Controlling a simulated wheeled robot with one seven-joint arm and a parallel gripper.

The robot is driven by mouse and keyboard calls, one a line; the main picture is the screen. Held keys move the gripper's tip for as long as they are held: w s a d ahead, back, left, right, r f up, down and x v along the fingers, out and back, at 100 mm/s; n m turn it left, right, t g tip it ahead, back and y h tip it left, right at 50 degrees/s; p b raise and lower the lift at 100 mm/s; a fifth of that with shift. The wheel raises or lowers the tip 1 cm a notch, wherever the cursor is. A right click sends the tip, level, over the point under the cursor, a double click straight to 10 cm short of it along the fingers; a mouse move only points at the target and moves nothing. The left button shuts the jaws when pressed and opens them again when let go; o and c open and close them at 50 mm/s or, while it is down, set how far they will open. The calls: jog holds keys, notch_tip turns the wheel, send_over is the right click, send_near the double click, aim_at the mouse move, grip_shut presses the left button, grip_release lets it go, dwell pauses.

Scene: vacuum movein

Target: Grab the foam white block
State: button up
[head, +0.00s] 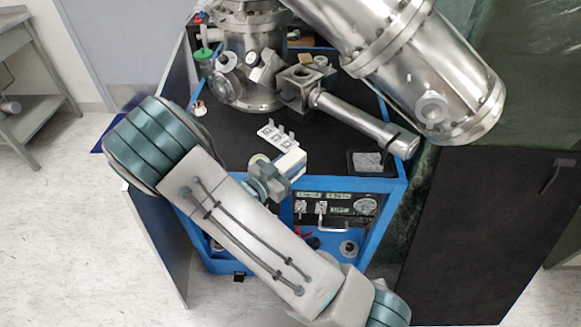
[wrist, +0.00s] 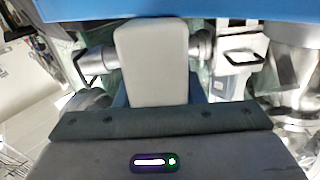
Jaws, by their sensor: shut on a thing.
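The foam white block (wrist: 152,62) stands upright in the middle of the wrist view, between the two fingers of my gripper (wrist: 152,52). My gripper is shut on it. In the head view the pale block (head: 291,161) shows at the end of my gripper (head: 280,178), above the front part of the black worktop. My own arm crosses in front and hides part of the gripper and the worktop's left front.
A blue-framed bench with a black worktop (head: 225,150) carries a steel vacuum chamber (head: 245,70) and a steel tube (head: 350,112). A white slotted holder (head: 276,136) lies close behind the block. A small dark tray (head: 371,163) is at right. A large steel cylinder (head: 410,65) overhangs.

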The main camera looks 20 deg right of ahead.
jog(key=shift+r, duration=0.15)
jog(key=shift+r, duration=0.45)
jog(key=r, duration=0.3)
jog(key=shift+s+d+r, duration=0.15)
jog(key=shift+d+r, duration=0.05)
jog(key=shift+d, duration=0.05)
jog(key=s+d+r+p, duration=0.2)
jog(key=d, duration=0.1)
jog(key=s+d+r+p, duration=0.1)
jog(key=d+r+p, duration=0.1)
jog(key=d, duration=0.1)
jog(key=s+d+r+p, duration=0.2)
jog(key=d, duration=0.1)
jog(key=shift+s+d+r, duration=0.15)
jog(key=shift+s+r, duration=0.15)
